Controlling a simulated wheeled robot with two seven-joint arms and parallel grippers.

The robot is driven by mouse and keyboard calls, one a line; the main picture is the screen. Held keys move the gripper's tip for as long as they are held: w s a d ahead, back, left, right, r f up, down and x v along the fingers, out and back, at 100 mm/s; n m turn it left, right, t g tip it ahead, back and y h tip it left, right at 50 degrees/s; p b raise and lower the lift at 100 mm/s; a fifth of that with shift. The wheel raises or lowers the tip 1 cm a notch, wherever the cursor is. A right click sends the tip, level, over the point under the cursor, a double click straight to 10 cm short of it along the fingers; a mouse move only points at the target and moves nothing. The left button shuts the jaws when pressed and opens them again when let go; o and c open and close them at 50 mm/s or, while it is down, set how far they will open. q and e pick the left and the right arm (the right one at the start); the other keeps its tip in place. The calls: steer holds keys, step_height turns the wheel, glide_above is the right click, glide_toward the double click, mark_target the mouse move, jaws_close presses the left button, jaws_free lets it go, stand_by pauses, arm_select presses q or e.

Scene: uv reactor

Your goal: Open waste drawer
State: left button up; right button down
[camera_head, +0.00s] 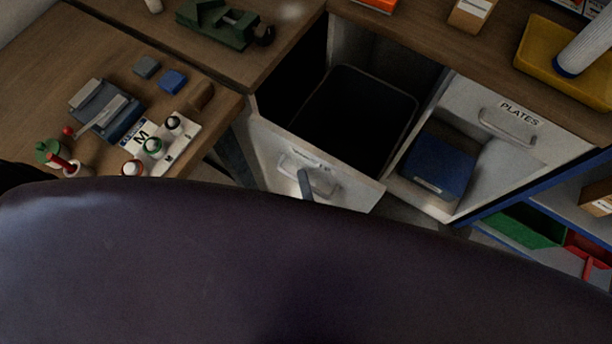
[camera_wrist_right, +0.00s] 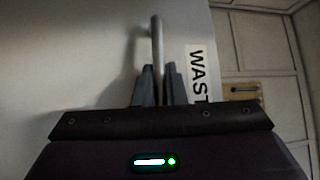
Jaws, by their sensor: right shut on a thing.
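The waste drawer (camera_head: 275,155) is pulled out from the bench, and a black bin (camera_head: 402,128) shows inside it. Its white front carries a bar handle (camera_head: 323,182). My right gripper (camera_wrist_right: 158,88) is shut on the handle, one finger on each side. In the head view only a finger of my right gripper (camera_head: 305,184) shows at the handle. My left gripper is not in view.
Right of the drawer is an open shelf with a blue box (camera_head: 436,165), under a drawer labelled "PLATES" (camera_head: 520,113). A wooden table (camera_head: 60,80) on the left holds a grey-blue device, bottles and small blocks. Green and red bins sit at lower right.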

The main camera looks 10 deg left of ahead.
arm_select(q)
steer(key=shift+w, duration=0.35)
arm_select(e)
steer(key=c, duration=1.5)
jaws_free()
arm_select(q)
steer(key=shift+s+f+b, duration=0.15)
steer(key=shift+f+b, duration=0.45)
arm_select(e)
steer(key=v, duration=0.8)
